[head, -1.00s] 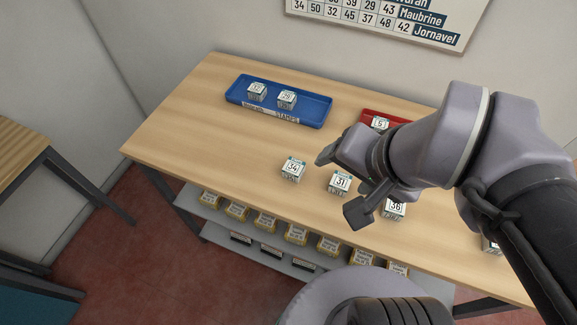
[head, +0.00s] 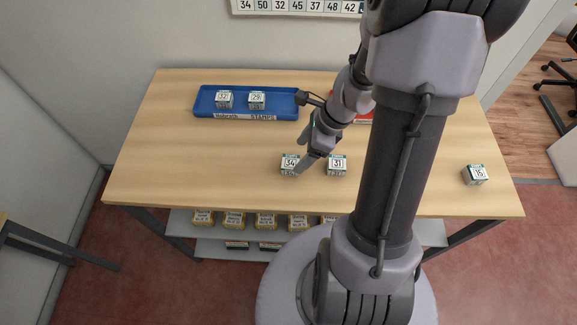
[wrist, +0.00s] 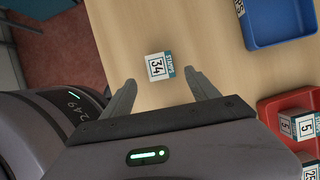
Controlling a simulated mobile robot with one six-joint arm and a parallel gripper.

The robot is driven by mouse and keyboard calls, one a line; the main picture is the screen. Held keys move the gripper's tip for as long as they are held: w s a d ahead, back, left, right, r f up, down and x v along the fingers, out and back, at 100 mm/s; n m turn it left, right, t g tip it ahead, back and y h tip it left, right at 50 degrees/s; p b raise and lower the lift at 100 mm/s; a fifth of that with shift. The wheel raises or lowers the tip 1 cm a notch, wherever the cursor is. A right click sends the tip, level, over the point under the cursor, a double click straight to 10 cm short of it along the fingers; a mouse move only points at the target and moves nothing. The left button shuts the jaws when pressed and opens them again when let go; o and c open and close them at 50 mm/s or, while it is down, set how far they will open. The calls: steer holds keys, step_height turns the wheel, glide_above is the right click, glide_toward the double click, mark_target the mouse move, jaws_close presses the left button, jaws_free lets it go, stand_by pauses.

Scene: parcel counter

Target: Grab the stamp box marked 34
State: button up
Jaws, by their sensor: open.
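The stamp box marked 34 (head: 289,163) is a small white cube with a teal edge, standing on the wooden table near its front. In the wrist view the box (wrist: 158,66) lies just ahead of my fingertips, roughly centred between them. My gripper (head: 302,152) is above and beside it at its right in the head view. In the wrist view my gripper (wrist: 163,85) is open with nothing between its fingers. One finger partly overlaps the box's right edge in the head view; I cannot tell whether they touch.
The box marked 31 (head: 337,165) stands close to the right of box 34. A blue tray (head: 282,112) with boxes 32 (head: 224,99) and 29 (head: 256,100) lies behind. A red tray (wrist: 272,106) is partly hidden by my arm. Box 15 (head: 475,175) stands far right. The table's left side is clear.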

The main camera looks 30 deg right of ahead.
mark_target(291, 161)
steer(key=b+x, duration=0.1)
steer(key=x, duration=0.2)
steer(key=b+x, duration=0.2)
steer(key=x, duration=0.2)
steer(key=shift+w+a+r, duration=0.1)
steer(key=shift+w+a, duration=0.1)
steer(key=shift+r, duration=0.1)
steer(key=shift+c, duration=0.2)
steer(key=c, duration=1.4)
steer(key=shift+c, duration=0.2)
steer(key=shift+r, duration=0.15)
